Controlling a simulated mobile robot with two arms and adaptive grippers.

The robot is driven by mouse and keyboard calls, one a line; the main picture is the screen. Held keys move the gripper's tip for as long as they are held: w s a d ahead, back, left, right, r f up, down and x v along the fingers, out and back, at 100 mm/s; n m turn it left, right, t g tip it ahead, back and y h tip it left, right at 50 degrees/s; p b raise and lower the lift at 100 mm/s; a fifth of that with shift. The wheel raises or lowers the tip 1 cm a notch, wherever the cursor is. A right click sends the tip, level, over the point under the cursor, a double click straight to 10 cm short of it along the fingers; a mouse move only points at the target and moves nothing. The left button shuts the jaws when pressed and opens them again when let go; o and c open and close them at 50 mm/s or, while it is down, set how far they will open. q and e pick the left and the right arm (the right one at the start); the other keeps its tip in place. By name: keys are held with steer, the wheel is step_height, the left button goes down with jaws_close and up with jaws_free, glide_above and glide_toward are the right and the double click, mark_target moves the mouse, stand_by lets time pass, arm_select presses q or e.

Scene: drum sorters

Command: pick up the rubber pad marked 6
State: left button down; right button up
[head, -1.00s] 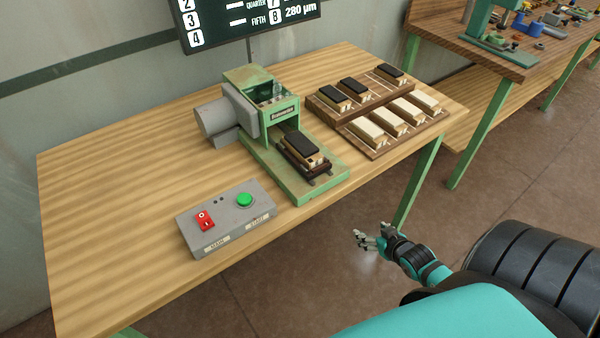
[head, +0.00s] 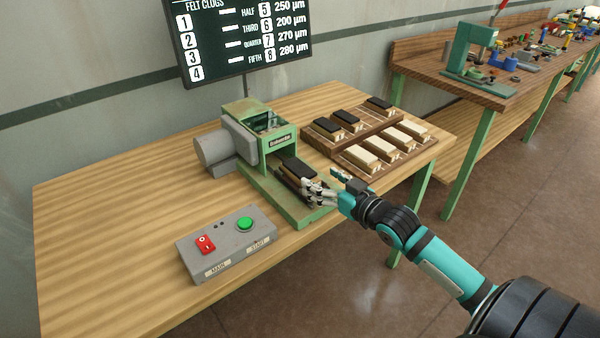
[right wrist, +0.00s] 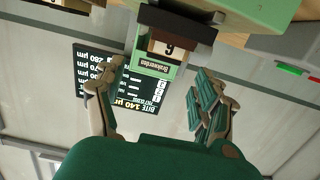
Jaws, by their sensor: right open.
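A black-topped rubber pad (head: 296,167) on a light wooden block sits on the dark carriage of the green machine (head: 268,150). In the right wrist view the block's end label (right wrist: 168,48) shows inverted and looks like a 6. My right gripper (head: 325,186) is open at the front of this carriage, its fingers close to the pad and partly hiding its near end. In the right wrist view the fingers (right wrist: 160,88) are spread with nothing between them. Contact with the pad cannot be told. My left gripper is not in view.
A wooden rack (head: 335,145) with several black-topped and pale blocks stands right of the machine. A grey control box (head: 227,243) with a red switch and green button stands at the front. A dark sign board (head: 243,40) hangs behind. The table's left part is clear.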

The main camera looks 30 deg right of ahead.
mark_target(300, 168)
steer(key=w, duration=0.3)
steer(key=shift+w+a+f, duration=0.1)
steer(key=shift+w+f, duration=0.15)
steer(key=shift+f, duration=0.05)
steer(key=shift+w+a, duration=0.1)
steer(key=shift+w, duration=0.45)
steer(key=w, duration=0.3)
steer(key=w+f+p, duration=0.1)
steer(key=shift+w+a, duration=0.15)
steer(key=shift+a, duration=0.1)
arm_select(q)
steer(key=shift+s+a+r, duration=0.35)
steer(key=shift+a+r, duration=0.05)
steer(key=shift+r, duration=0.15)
arm_select(e)
steer(key=shift+r, duration=0.1)
steer(key=shift+c, duration=0.2)
steer(key=c, duration=1.4)
